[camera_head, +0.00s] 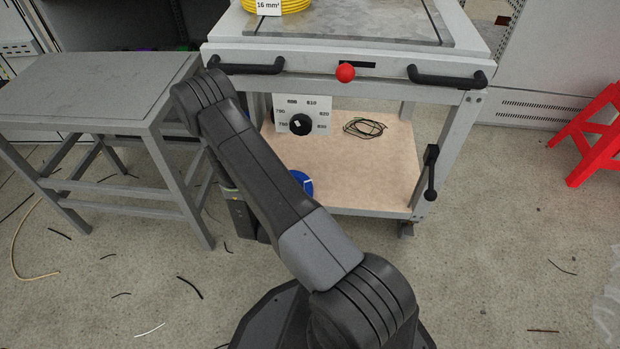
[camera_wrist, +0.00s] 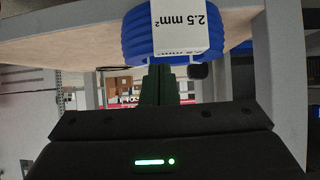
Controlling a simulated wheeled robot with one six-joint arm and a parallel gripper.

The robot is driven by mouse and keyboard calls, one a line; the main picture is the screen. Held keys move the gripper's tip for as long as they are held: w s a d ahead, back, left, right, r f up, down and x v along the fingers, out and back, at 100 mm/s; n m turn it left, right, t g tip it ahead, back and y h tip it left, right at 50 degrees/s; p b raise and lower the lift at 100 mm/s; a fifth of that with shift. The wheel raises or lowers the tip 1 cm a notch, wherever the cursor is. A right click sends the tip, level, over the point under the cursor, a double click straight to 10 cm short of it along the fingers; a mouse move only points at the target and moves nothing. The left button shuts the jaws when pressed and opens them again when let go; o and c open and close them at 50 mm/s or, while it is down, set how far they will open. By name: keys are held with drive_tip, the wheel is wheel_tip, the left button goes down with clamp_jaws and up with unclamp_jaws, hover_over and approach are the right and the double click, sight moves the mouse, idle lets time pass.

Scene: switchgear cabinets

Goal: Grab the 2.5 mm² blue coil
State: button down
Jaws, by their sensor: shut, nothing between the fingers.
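The blue coil (camera_wrist: 135,40) with a white "2.5 mm²" label (camera_wrist: 180,27) is large at the top of the wrist view, which shows it upside down. In the head view the blue coil (camera_head: 304,183) sits on the cart's lower shelf near the front edge, mostly hidden by my arm. My gripper (camera_wrist: 158,72) points at the coil in the wrist view, with its fingers together and nothing held. The fingertips overlap the coil's label edge in the picture; I cannot tell whether they touch. The head view hides the gripper behind my arm.
The wooden lower shelf (camera_head: 375,170) also holds a dial panel (camera_head: 303,117) and a thin dark wire bundle (camera_head: 365,128). A yellow coil (camera_head: 285,4) is on the cart top. A grey table (camera_head: 95,85) stands left, a red stool (camera_head: 597,130) right. Wire scraps litter the floor.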

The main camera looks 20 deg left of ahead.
sight(299, 176)
drive_tip(key=w+b, duration=0.1)
drive_tip(key=w, duration=0.3)
drive_tip(key=w+a+b, duration=0.1)
drive_tip(key=w, duration=0.3)
drive_tip(key=w+a+f+b, duration=0.1)
drive_tip(key=w+b, duration=0.1)
drive_tip(key=w, duration=0.2)
drive_tip(key=shift+a, duration=0.1)
drive_tip(key=shift+s+f+b, duration=0.1)
drive_tip(key=shift+f+b, duration=0.15)
drive_tip(key=shift+b, duration=0.1)
drive_tip(key=shift+s+f, duration=0.1)
